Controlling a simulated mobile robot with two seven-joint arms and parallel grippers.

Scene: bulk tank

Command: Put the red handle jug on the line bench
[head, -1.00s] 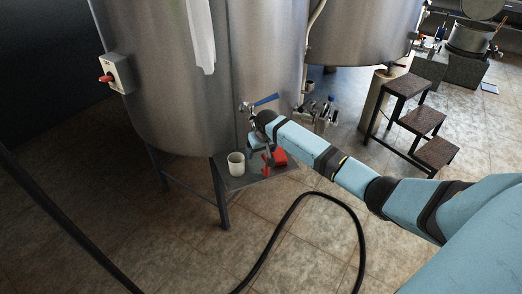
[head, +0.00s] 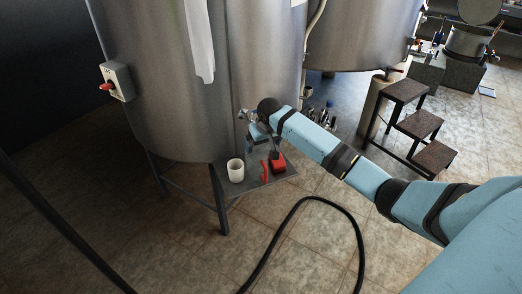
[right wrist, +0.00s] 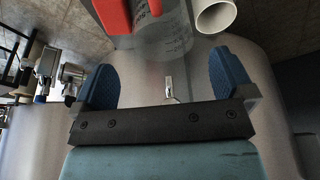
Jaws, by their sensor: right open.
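The red handle jug shows its curved red handle (head: 265,169) on a small grey shelf (head: 246,184) at the foot of the large tank; its clear body is hard to make out. In the right wrist view the red handle (right wrist: 113,14) and the clear, graduated jug body (right wrist: 170,38) are at the top, beyond the fingertips. My right gripper (head: 257,131) is above the jug, partly hidden by its own wrist; its blue fingers (right wrist: 161,82) are apart with no jug between them. My left gripper is out of view. I cannot tell which surface is the line bench.
A white cup (head: 236,170) stands left of the jug and a red block-like object (head: 277,163) right of it. The steel tank (head: 185,90) rises close behind. A black hose (head: 299,205) lies on the floor; brown steps (head: 421,122) stand to the right.

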